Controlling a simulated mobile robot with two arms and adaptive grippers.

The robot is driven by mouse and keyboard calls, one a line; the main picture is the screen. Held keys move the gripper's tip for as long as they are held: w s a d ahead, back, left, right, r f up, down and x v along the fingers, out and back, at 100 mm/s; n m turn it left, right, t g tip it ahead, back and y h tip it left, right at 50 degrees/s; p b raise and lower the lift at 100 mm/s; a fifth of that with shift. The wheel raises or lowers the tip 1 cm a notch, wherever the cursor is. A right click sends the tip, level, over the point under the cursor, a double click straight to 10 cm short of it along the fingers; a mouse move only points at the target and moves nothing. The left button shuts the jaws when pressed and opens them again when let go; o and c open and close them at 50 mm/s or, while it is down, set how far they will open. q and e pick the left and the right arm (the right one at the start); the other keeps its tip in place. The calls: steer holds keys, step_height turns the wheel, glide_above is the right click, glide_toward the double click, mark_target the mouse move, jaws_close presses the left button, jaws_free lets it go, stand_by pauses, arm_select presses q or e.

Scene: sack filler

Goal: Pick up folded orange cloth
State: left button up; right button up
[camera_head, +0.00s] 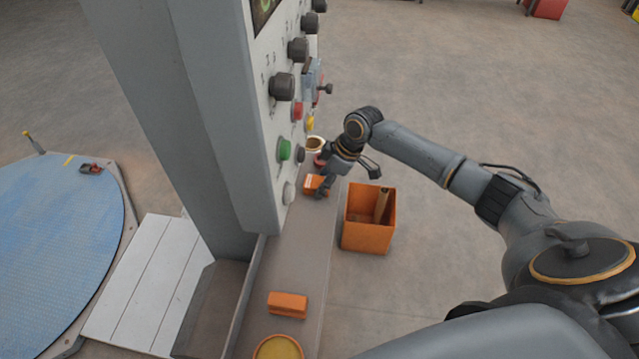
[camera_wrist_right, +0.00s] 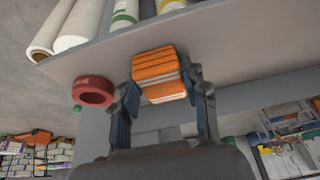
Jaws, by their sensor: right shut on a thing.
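The folded orange cloth (camera_head: 313,184) lies at the far end of the narrow grey shelf below the control panel. In the right wrist view the cloth (camera_wrist_right: 158,70) shows orange layers with pale stripes, between the two fingers. My right gripper (camera_head: 324,184) reaches in from the right and is shut on the cloth. In the wrist view the gripper (camera_wrist_right: 163,98) has one finger on each side of it. The cloth is at the shelf surface; I cannot tell whether it is lifted. My left gripper is not in view.
A red tape roll (camera_wrist_right: 92,91) is beside the gripper on the shelf. An orange bin (camera_head: 368,236) with a rolled tube stands right of the shelf. Another orange block (camera_head: 288,304) and a yellow-topped round container (camera_head: 278,348) are nearer. The panel (camera_head: 262,130) with knobs rises on the left.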

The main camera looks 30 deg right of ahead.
steer(key=shift+r, duration=0.2)
step_height(320, 180, up, 2)
steer(key=shift+w+r+b, duration=0.1)
steer(key=shift+b, duration=0.55)
steer(key=s+d+r+b, duration=0.3)
steer(key=s+d+r, duration=0.6)
steer(key=s+r, duration=0.1)
steer(key=shift+s+d+r, duration=0.2)
steer(key=shift+s+d, duration=0.05)
